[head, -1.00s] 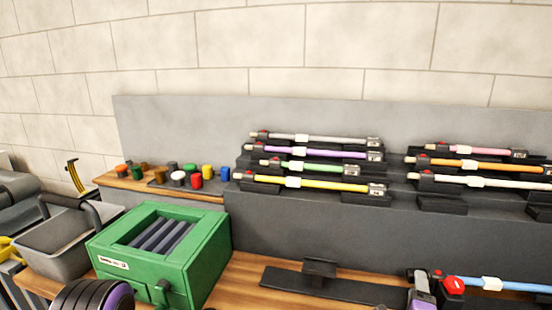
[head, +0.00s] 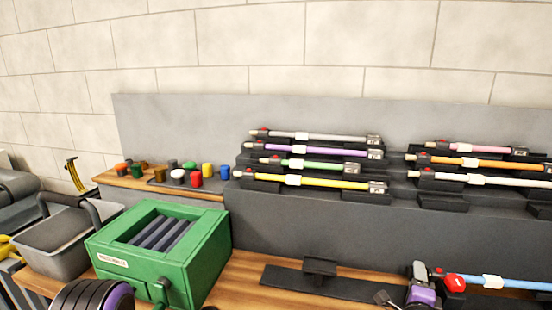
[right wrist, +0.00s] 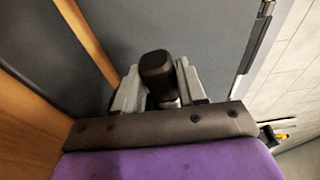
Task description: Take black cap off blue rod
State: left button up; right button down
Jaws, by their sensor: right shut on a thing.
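The blue rod (head: 522,285) lies at the lower right in the head view. It has a white band and a red piece (head: 455,283) at its left end. My right gripper (head: 428,272), with a purple body, is just left of the red piece. In the right wrist view a black cap (right wrist: 156,68) sits between the two grey fingers of my right gripper (right wrist: 153,88), which are shut on it. The blue rod does not show there, so I cannot tell whether the cap still touches it. My left gripper is out of view.
A dark rack (head: 300,225) holds several coloured rods behind. A dark flat base with a stand (head: 320,267) lies left of my right gripper. A green box (head: 195,257) and a grey basket (head: 58,250) stand at left. Several coloured caps sit on the back-left shelf (head: 205,192).

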jog(key=shift+w+a+b, duration=0.2)
jog(key=shift+a+b, duration=0.15)
jog(key=shift+a, duration=0.45)
jog(key=shift+w+a+b, duration=0.15)
jog(key=shift+a+b, duration=0.15)
jog(key=shift+a, duration=0.55)
jog(key=shift+w+a+b, duration=0.2)
jog(key=shift+a+b, duration=0.15)
jog(key=shift+a, duration=0.45)
notch_tip(320, 180, up, 8)
jog(key=a+p, duration=0.1)
jog(key=p, duration=0.4)
jog(key=shift+w+a+p, duration=0.15)
jog(key=shift+a+p, duration=0.05)
jog(key=shift+p, duration=0.1)
